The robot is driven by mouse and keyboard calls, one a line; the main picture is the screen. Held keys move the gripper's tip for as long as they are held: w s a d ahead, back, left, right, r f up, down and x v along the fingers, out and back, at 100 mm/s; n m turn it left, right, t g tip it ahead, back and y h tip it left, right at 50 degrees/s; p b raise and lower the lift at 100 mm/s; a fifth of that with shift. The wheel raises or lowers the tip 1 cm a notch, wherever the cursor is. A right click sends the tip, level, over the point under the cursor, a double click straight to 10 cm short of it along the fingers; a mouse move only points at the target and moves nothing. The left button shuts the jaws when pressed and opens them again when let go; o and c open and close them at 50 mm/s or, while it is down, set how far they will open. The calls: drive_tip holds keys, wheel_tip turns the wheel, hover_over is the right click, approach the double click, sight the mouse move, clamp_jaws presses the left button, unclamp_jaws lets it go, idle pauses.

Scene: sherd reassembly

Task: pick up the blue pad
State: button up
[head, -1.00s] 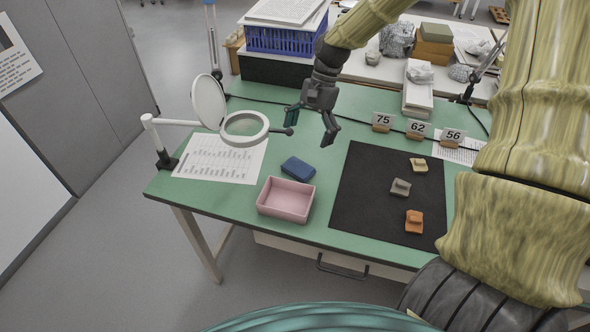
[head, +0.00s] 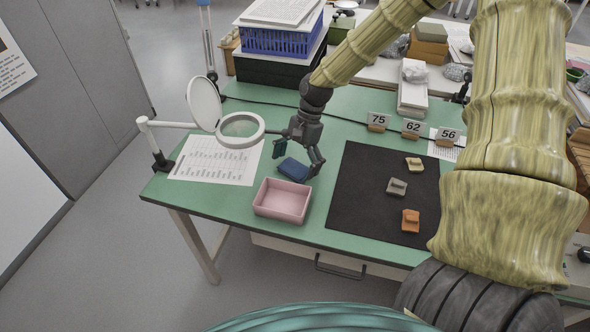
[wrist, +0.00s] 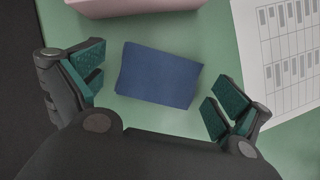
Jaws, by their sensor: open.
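The blue pad (head: 293,169) lies on the green table behind the pink tray (head: 282,201). In the wrist view the pad (wrist: 158,75) is a flat dark-blue block, slightly tilted in the picture, lying between and ahead of the two fingers. My gripper (head: 297,158) is above the pad in the head view, pointing down, its fingers spread to either side. In the wrist view my gripper (wrist: 157,93) is open and empty, with teal finger pads apart from the blue pad on both sides. The pink tray shows at the top of the wrist view (wrist: 135,7).
A black mat (head: 365,215) with three small sherds lies to the right. A magnifier lamp (head: 240,130) stands close on the left, over a printed sheet (head: 205,165). Number cards (head: 412,128) stand behind the mat. Bare green table surrounds the pad.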

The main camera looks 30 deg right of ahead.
sight(295, 167)
drive_tip(key=shift+a+f, duration=0.1)
drive_tip(key=shift+f, duration=0.1)
drive_tip(key=c, duration=1)
drive_tip(key=shift+r, duration=0.1)
wheel_tip(295, 167, up, 10)
drive_tip(key=shift+f, duration=0.1)
